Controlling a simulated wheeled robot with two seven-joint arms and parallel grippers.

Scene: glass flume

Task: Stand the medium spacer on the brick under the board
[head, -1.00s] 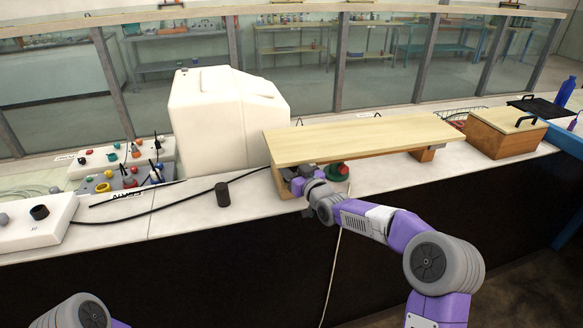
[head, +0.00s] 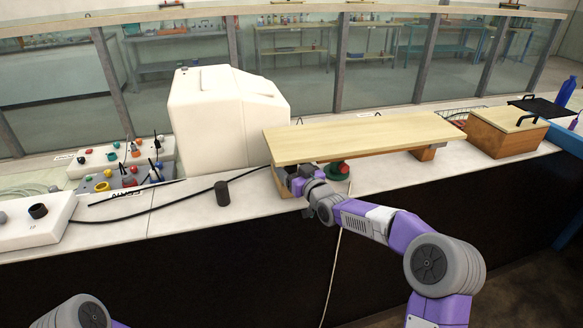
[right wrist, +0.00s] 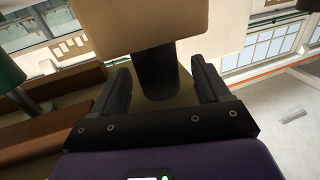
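The pale wooden board (head: 365,138) lies raised over the bench, on a wooden support at each end. My right gripper (head: 294,180) reaches in under its left end. In the right wrist view my right gripper (right wrist: 161,66) is open. A dark cylinder (right wrist: 155,75), which looks like a spacer, stands between its fingers, with narrow gaps visible beside it. Its foot is on a tan surface (right wrist: 186,96), probably the brick, and its top meets or passes behind a tan block edge (right wrist: 150,22). Another dark cylinder (head: 222,193) stands upright on the bench. My left gripper is out of view.
A green and red object (head: 338,172) sits close right of my gripper under the board. A white tank (head: 225,118) stands behind left. Control boxes (head: 122,180) and a black cable (head: 150,211) lie left. A wooden box (head: 505,133) is at right.

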